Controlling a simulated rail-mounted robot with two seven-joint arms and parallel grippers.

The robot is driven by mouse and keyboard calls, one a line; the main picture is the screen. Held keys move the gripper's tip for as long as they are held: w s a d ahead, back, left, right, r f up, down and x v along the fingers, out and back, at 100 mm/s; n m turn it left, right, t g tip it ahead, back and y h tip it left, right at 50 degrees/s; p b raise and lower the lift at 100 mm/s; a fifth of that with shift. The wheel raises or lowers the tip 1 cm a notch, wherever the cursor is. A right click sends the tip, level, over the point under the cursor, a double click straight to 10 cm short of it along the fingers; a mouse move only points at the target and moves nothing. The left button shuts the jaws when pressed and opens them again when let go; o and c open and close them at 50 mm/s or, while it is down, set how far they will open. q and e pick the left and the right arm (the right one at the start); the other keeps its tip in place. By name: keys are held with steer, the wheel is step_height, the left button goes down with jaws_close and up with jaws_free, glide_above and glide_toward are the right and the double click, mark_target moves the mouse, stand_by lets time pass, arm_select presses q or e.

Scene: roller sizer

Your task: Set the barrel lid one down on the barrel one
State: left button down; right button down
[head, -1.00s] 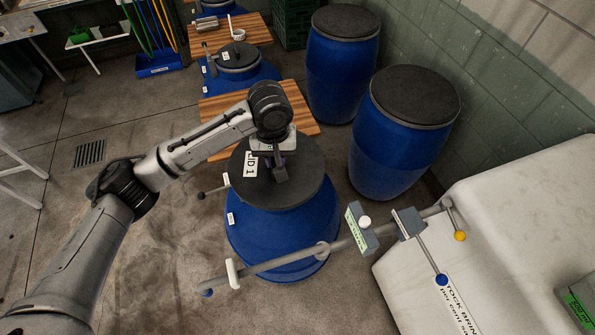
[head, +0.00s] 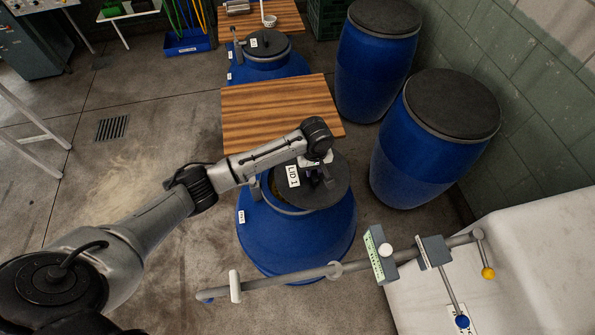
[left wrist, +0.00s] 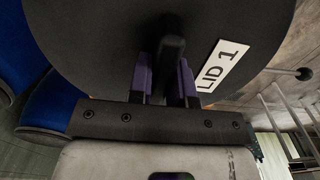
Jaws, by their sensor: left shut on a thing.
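Barrel lid one (head: 337,193) is a dark round disc with a white "LID 1" label, over the upper right of blue barrel one (head: 297,235). Part of the barrel's rim and opening shows at the lid's left edge, so the lid is off centre. I cannot tell whether lid and rim touch. My left gripper (head: 327,179) is shut on the lid's upright handle. In the left wrist view, the purple fingers (left wrist: 166,80) are on both sides of the dark handle, with the lid (left wrist: 85,60) filling the upper middle. My right gripper is not in view.
A grey beam (head: 290,280) with sliding weights crosses in front of the barrel. A wooden board (head: 270,110) lies behind it. Two closed blue barrels (head: 425,160) stand at the right by the wall. A pale block (head: 540,250) is at the lower right.

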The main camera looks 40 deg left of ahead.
mark_target(296, 163)
arm_select(q)
steer(key=a+f, duration=0.1)
steer(key=a, duration=0.1)
steer(key=a+f, duration=0.1)
steer(key=a, duration=0.1)
steer(key=a+f, duration=0.1)
steer(key=a, duration=0.1)
steer(key=shift+s+a+f, duration=0.2)
steer(key=shift+s+f, duration=0.05)
steer(key=shift+f, duration=2.15)
steer(key=shift+f, duration=0.6)
steer(key=c, duration=1.1)
jaws_free()
steer(key=shift+o, duration=0.2)
step_height(296, 163, up, 13)
steer(key=shift+r+p, duration=0.1)
steer(key=shift+p, duration=0.2)
